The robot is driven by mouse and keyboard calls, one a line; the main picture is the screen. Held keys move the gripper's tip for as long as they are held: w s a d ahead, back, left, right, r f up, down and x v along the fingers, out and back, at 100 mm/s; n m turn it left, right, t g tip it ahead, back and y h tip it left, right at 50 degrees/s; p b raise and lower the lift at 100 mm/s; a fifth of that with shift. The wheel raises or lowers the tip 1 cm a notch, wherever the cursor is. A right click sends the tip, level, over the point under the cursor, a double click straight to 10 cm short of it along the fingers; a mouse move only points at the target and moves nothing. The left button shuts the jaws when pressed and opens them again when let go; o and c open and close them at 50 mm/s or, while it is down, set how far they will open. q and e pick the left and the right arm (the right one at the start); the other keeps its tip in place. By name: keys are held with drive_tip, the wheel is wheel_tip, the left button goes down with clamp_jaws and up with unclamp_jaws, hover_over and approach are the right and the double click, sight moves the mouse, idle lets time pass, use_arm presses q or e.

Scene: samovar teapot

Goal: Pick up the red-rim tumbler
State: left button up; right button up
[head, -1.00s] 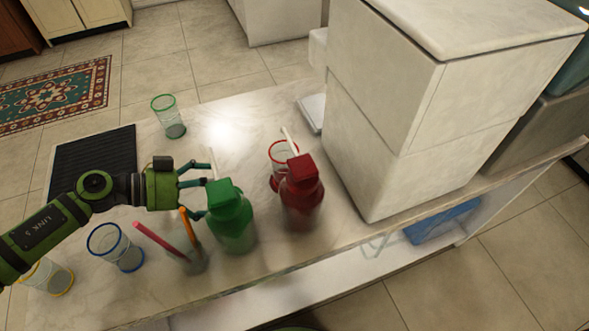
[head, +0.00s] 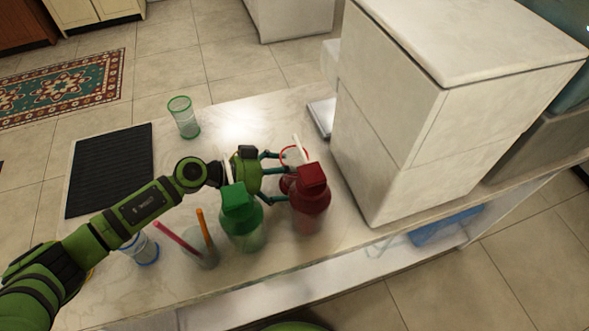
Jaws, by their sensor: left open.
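The red-rim tumbler (head: 292,155) is a clear glass with a red rim, standing on the pale countertop behind the red bottle. The red bottle hides its lower part. My left gripper (head: 277,176) is open, with its fingers pointing right. Its fingertips are at the tumbler's left side, one finger towards the far side and one towards the near side. I cannot tell whether they touch the glass. My right gripper is not in view.
A red bottle (head: 311,205) and a green bottle (head: 241,222) stand in front of the gripper. A green-rim tumbler (head: 184,118), a blue-rim tumbler (head: 141,250) and a cup with straws (head: 203,254) stand left. A large white block (head: 400,110) is right. A black mat (head: 108,172) lies left.

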use_arm(q)
drive_tip(key=shift+w+d, duration=0.1)
drive_tip(key=shift+d, duration=0.15)
drive_tip(key=shift+f, duration=0.1)
drive_tip(key=shift+a, duration=0.1)
drive_tip(key=c, duration=1.3)
drive_tip(key=shift+r, duration=0.5)
drive_tip(key=w+b, duration=0.2)
drive_tip(key=w, duration=0.1)
drive_tip(key=w+b, duration=0.1)
drive_tip(key=w, duration=0.3)
drive_tip(key=shift+w+a+b, duration=0.2)
drive_tip(key=shift+w+b, duration=0.1)
drive_tip(key=shift+b, duration=0.1)
drive_tip(key=r, duration=1.4)
drive_tip(key=shift+w+p, duration=0.2)
drive_tip(key=shift+p, duration=0.1)
